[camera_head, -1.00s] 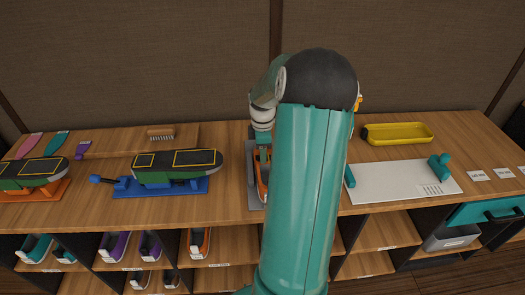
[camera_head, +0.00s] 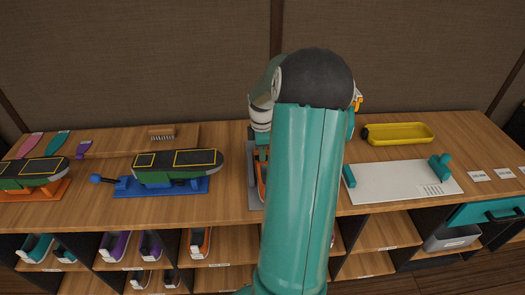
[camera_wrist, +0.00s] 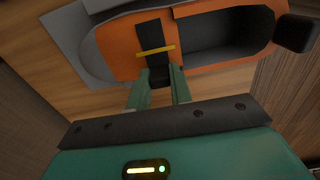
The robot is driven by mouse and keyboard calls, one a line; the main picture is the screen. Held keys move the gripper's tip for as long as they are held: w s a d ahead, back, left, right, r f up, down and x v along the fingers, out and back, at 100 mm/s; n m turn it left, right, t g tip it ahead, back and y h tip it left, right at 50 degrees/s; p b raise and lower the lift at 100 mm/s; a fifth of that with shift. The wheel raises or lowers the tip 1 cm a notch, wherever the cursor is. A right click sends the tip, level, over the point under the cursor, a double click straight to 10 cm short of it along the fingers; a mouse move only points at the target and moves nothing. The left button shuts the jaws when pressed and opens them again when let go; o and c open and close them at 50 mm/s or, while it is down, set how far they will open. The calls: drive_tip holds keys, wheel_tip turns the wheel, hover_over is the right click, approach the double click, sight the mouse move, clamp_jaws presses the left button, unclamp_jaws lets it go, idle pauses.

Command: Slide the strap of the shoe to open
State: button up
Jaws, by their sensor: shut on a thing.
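The orange shoe (camera_wrist: 120,48) fills the upper part of the wrist view, with a dark open inside at its right. A black strap (camera_wrist: 150,34) crosses its top and passes under a thin yellow bar (camera_wrist: 155,50). My gripper (camera_wrist: 159,82) has its two green fingers on either side of the strap's black end, shut on it. In the head view a sliver of the orange shoe (camera_head: 262,185) shows on a grey mat (camera_head: 252,188). My arm hides the rest of the shoe and my gripper there.
Shoe forms on a blue stand (camera_head: 180,187) and an orange stand (camera_head: 45,190) are at left. A yellow tray (camera_head: 400,133) and a white board (camera_head: 395,182) with teal pieces are at right. A brush (camera_head: 161,132) lies at the back. Shelves below hold shoes.

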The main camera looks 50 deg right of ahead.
drive_tip(key=o, duration=0.9)
wheel_tip(320, 180, up, 14)
drive_tip(key=shift+f, duration=0.1)
idle(0.5)
